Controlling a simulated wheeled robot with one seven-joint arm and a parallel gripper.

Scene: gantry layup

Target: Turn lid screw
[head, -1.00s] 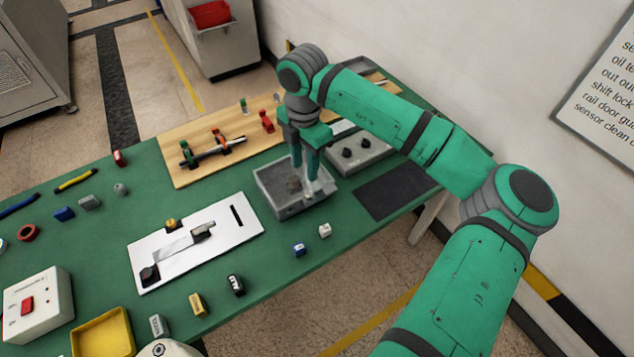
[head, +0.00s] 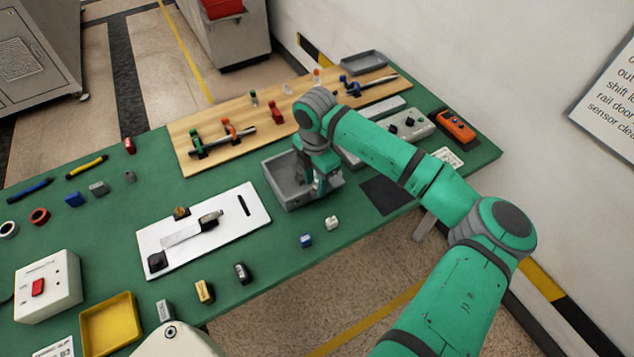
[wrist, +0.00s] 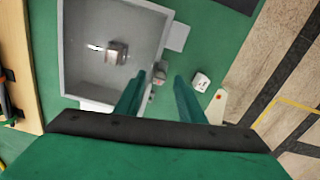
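No part clearly shows as a lid screw. On the white plate (head: 235,233) in the head view are a brass-coloured knob (head: 181,212), a silver bar (head: 180,235) with a dark end and a black knob (head: 157,261). My gripper (head: 320,187) is over the right side of a grey open tray (head: 276,184), away from the plate. In the wrist view the green fingers (wrist: 160,78) are apart. A small grey piece (wrist: 158,70) shows between them with visible gaps, by the tray's edge. A grey-brown block (wrist: 117,52) lies inside the tray.
Small white (head: 331,223) and blue (head: 306,240) blocks lie near the table's front edge. A wooden board (head: 190,160) with clamps stands behind the tray. A grey control box (head: 410,125) and a dark mat (head: 385,195) are to the right.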

